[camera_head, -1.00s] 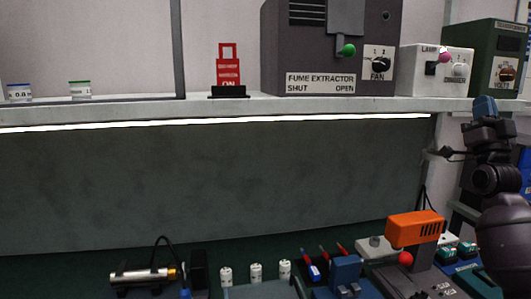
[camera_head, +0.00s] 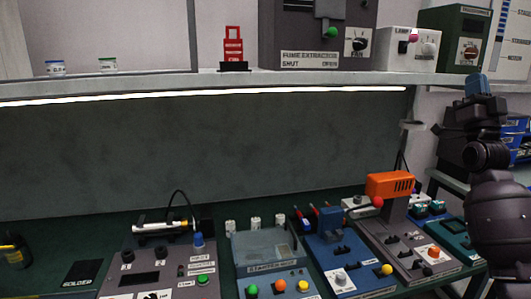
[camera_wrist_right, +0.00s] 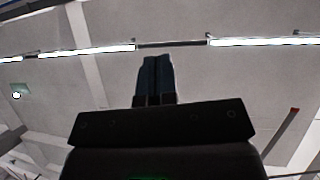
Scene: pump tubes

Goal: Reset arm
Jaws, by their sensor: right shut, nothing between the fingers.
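My right arm (camera_head: 495,205) rises along the right edge of the head view. My right gripper (camera_head: 478,86) is at its top, with blue fingertips pointing up, beside the shelf's right end. In the right wrist view the two blue fingers (camera_wrist_right: 155,78) stand side by side, closed together with nothing between them, against the ceiling. The gripper touches nothing that I can see. My left gripper does not show in the head view.
A bench holds a blue control box (camera_head: 345,262), a grey-blue box (camera_head: 268,247) and an orange-headed device (camera_head: 390,184). The shelf (camera_head: 130,92) carries a fume extractor (camera_head: 310,35), a lamp box (camera_head: 409,48), a red switch (camera_head: 233,43) and two small jars. Blue bins stand behind my right arm.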

